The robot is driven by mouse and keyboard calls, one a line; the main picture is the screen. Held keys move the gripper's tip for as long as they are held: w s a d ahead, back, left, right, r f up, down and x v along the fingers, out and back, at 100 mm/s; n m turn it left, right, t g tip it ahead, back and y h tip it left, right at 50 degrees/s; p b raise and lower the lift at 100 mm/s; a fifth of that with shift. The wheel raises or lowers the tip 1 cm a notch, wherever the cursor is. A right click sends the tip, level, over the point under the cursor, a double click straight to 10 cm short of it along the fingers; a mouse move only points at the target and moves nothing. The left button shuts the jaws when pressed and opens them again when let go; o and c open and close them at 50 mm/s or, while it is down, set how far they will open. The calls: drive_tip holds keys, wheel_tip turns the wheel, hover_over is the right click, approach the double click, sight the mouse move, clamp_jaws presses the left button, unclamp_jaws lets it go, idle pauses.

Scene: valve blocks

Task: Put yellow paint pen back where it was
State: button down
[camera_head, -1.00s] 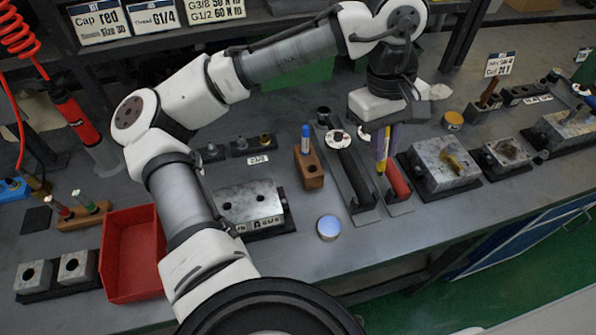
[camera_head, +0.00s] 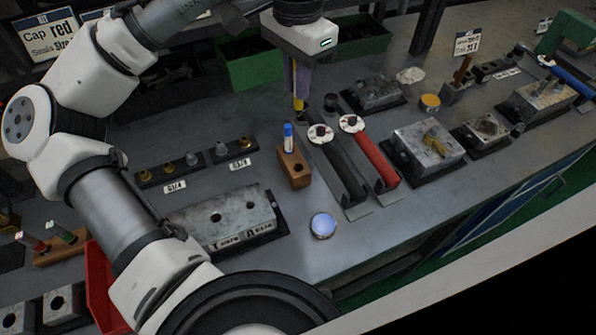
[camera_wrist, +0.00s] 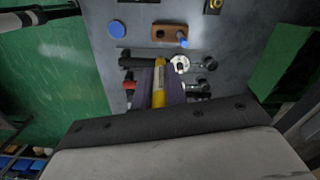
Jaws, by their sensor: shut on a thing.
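My gripper (camera_head: 297,85) is shut on the yellow paint pen (camera_head: 299,103), which hangs roughly upright between the purple fingers. The pen also shows in the wrist view (camera_wrist: 159,84), its upper part hidden by the fingers. In the head view my gripper is behind and above a small wooden block (camera_head: 294,172). The block holds a blue-capped pen (camera_head: 288,137) at its back and has an open, empty hole towards the front. The block also shows in the wrist view (camera_wrist: 163,32), beyond the held pen.
A black-handled tool (camera_head: 344,172) and a red-handled tool (camera_head: 374,157) with white dials lie right of the block. A round blue-lidded tin (camera_head: 323,226) stands in front. A metal block (camera_head: 225,218) is at the left, a green bin (camera_head: 255,68) behind.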

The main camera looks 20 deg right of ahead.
wheel_tip(320, 180, down, 20)
drive_tip(key=shift+r+p, duration=0.25)
drive_tip(key=shift+p, duration=0.45)
drive_tip(key=shift+f, duration=0.1)
drive_tip(key=c, duration=1.4)
unclamp_jaws()
drive_tip(key=shift+c, duration=0.2)
wheel_tip(320, 180, up, 12)
drive_tip(key=shift+r+b, duration=0.15)
drive_tip(key=shift+b, duration=0.25)
